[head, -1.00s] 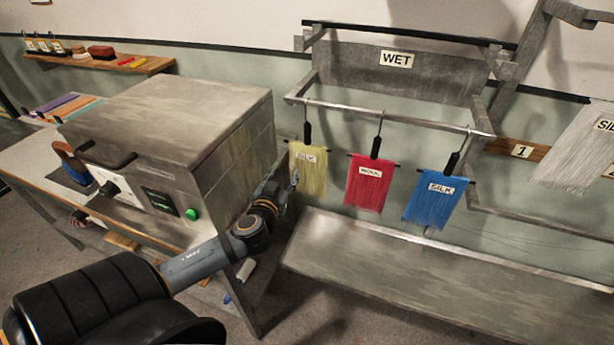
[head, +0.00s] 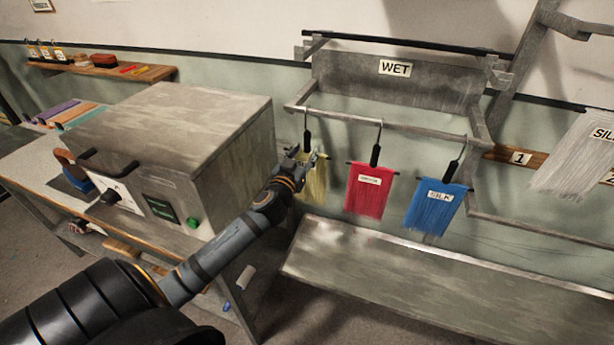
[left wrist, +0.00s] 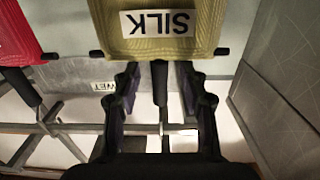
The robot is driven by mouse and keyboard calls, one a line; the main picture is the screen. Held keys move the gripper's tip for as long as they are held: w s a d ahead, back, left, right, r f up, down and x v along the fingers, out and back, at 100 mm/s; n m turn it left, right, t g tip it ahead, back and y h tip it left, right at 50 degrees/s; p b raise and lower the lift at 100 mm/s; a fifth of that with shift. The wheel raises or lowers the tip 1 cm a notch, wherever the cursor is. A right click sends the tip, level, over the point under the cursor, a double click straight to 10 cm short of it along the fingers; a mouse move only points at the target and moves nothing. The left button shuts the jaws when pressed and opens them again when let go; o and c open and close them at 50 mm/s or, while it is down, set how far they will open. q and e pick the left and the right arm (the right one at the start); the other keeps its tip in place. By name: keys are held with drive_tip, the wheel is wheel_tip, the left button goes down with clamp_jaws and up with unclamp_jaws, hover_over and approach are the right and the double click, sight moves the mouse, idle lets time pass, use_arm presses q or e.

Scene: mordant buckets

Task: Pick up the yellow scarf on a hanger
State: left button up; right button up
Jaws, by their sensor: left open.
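The yellow scarf (head: 314,182) hangs by its hanger (head: 307,137) from the left end of the rail, partly hidden behind my left gripper (head: 304,158). In the left wrist view, the scarf (left wrist: 152,47) shows upside down with a label reading SILK. The hanger's black stem (left wrist: 160,84) runs between the two fingers of my left gripper (left wrist: 160,92), which is open with a gap on each side of the stem. My right gripper is in none of the views.
A red scarf (head: 367,195) and a blue scarf (head: 434,212) hang to the right on the same rail (head: 400,126). A grey metal box (head: 185,120) on a table stands close to the left. A sloping metal tray (head: 400,270) lies below.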

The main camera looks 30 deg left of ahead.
use_arm(q)
drive_tip(key=x, duration=0.2)
drive_tip(key=shift+w, duration=0.45)
drive_tip(key=shift+s, duration=0.15)
drive_tip(key=shift+c, duration=0.3)
clamp_jaws()
